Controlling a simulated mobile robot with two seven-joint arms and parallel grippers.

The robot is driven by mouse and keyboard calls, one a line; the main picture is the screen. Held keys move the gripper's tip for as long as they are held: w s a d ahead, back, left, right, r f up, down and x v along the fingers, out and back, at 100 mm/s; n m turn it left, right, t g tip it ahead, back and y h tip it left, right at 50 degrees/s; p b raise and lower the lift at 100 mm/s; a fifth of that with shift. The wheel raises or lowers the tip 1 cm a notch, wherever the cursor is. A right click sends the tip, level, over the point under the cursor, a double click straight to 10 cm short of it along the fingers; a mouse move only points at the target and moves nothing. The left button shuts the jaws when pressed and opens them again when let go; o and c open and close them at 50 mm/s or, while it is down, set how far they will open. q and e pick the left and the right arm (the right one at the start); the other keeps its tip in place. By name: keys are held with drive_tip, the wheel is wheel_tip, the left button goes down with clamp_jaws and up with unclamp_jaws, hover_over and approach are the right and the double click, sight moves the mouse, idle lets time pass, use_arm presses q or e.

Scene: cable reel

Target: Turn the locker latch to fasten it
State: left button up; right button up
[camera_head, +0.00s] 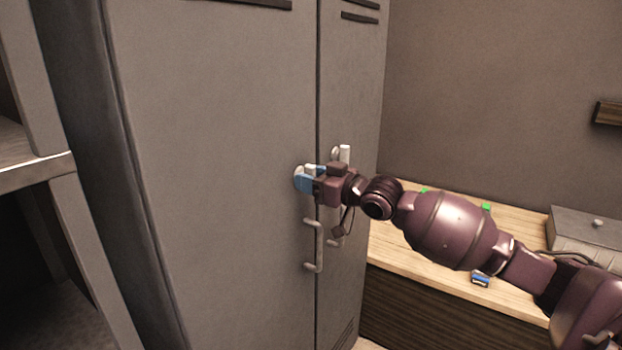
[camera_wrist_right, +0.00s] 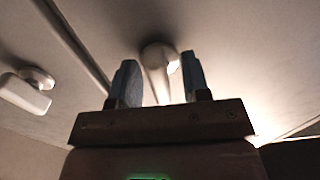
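The grey locker (camera_head: 220,130) has two doors. On the left door, a pale latch with a round base (camera_wrist_right: 158,56) shows in the right wrist view, and its lever hangs down between my fingers. My right gripper (camera_head: 304,178) is at this latch in the head view and hides most of it. In the right wrist view its blue fingers (camera_wrist_right: 160,84) stand apart on either side of the lever, with gaps visible. A second white latch (camera_head: 344,154) is on the right door, just behind my gripper; it also shows in the right wrist view (camera_wrist_right: 26,92). My left gripper is out of view.
A bar handle (camera_head: 319,245) sits below the gripper on the left door, and another on the right door is partly hidden. A wooden bench (camera_head: 400,245) with a grey box (camera_head: 585,230) stands at right under my arm. Grey shelving (camera_head: 35,172) is at left.

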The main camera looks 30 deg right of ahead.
drive_tip(key=shift+s+d, duration=0.1)
drive_tip(key=shift+s, duration=0.05)
drive_tip(key=v, duration=1)
drive_tip(key=shift+s, duration=0.25)
drive_tip(key=shift+d, duration=0.1)
idle(0.6)
drive_tip(key=s+f+n+g+h, duration=0.1)
drive_tip(key=s+f+h, duration=0.15)
drive_tip(key=f, duration=0.85)
drive_tip(key=s+f+n+g+h, duration=0.1)
drive_tip(key=s+f+h, duration=0.15)
drive_tip(key=f, duration=0.75)
drive_tip(key=s+a+f+m+g+h, duration=0.1)
drive_tip(key=s+a+f+m, duration=0.1)
drive_tip(key=s+a+f, duration=0.5)
drive_tip(key=s+a+f+m+g+h, duration=0.1)
drive_tip(key=s+a+f+m+g, duration=0.1)
drive_tip(key=s+a+f, duration=0.5)
wheel_tip(320, 180, down, 5)
drive_tip(key=shift+s+a+r+m, duration=0.1)
drive_tip(key=shift+s+a+m, duration=0.1)
drive_tip(key=shift+s+m, duration=0.5)
